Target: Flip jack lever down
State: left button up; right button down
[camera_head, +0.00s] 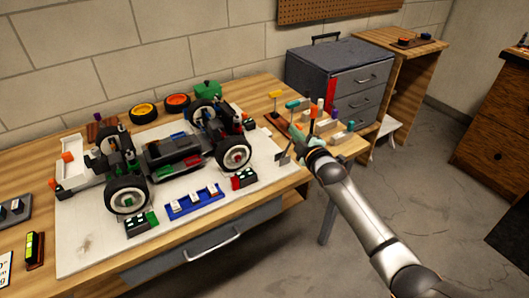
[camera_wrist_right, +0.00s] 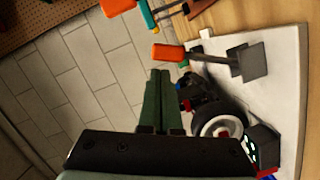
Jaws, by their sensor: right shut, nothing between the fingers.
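The RC car (camera_head: 180,150) stands on a white mat on the workbench, with its wheels on. A lever-like part with an orange handle (camera_wrist_right: 168,53), a thin rod and a flat dark grey plate (camera_wrist_right: 250,62) lies over the mat's edge in the wrist view. The plate also shows beside my gripper in the head view (camera_head: 282,158). I cannot tell for sure whether this is the jack lever. My right gripper (camera_head: 299,135) is at the mat's right end; its green fingers (camera_wrist_right: 160,90) are shut and empty, apart from the orange handle. My left gripper is out of view.
A wooden tool rack (camera_head: 275,118) with coloured handles stands close behind my right gripper. A grey drawer cabinet (camera_head: 312,65) is behind it. Small boxes with green and red parts (camera_head: 244,179) and a blue tray (camera_head: 194,203) sit along the mat's front.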

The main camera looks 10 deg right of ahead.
jog(key=d, duration=0.1)
jog(key=w+d+f+m, duration=0.1)
jog(key=shift+d+m, duration=0.3)
jog(key=shift+d, duration=0.05)
dwell(0.4)
